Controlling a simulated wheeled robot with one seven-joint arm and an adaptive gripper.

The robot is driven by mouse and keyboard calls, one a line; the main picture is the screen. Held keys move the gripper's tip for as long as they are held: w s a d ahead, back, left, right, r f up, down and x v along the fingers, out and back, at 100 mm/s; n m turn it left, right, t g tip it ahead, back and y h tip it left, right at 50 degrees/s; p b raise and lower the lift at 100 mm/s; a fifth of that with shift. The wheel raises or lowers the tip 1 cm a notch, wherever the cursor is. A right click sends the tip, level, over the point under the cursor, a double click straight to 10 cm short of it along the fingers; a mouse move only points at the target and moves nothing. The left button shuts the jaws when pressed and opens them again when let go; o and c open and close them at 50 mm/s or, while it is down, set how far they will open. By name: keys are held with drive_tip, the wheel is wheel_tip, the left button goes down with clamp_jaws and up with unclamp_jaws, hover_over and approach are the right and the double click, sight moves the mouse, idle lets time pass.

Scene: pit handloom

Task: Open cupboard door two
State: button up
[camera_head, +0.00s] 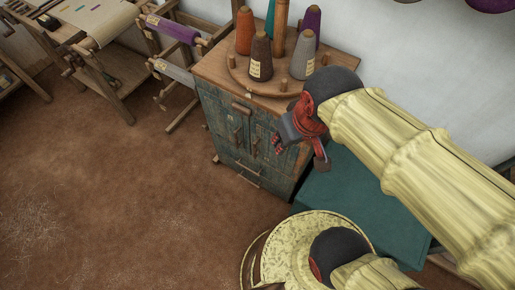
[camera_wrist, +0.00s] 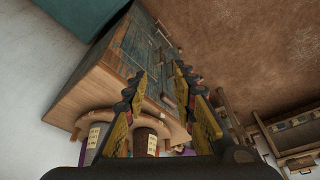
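The cupboard (camera_head: 225,115) is a wooden cabinet with worn blue-green fronts, standing against the wall in the head view. Two upright bar handles (camera_head: 255,146) sit side by side on its front, with horizontal bars above and below. The doors look shut; no number shows on them. My gripper (camera_head: 298,150) is in front of the cupboard's right part, covering some of it. In the wrist view the cupboard (camera_wrist: 90,85) lies tilted behind the fingers. My gripper (camera_wrist: 170,88) is open there, its yellow-padded fingers apart with nothing held. Contact with a handle cannot be told.
Yarn cones (camera_head: 260,60) stand on a round wooden rack on the cupboard top. A teal box (camera_head: 350,205) is right of the cupboard. A frame with purple yarn (camera_head: 172,30) is left. The brown floor (camera_head: 120,190) in front is clear.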

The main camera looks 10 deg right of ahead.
drive_tip(key=w+a+f+n+g, duration=0.2)
drive_tip(key=a+f+g, duration=0.15)
drive_tip(key=f, duration=0.45)
drive_tip(key=n+t+h+b, duration=0.4)
drive_tip(key=n+t+h, duration=0.6)
drive_tip(key=n+h, duration=0.8)
approach(255, 147)
drive_tip(key=w+d+n+y, duration=0.2)
drive_tip(key=d+n+y, duration=0.1)
drive_tip(key=shift+r+b+x, duration=0.2)
drive_tip(key=shift+b+x, duration=0.15)
drive_tip(key=shift+x, duration=1.25)
drive_tip(key=shift+r+b+x, duration=0.2)
drive_tip(key=shift+b+x, duration=0.15)
drive_tip(key=shift+x, duration=1.3)
drive_tip(key=shift+c, duration=1.1)
drive_tip(key=c, duration=0.4)
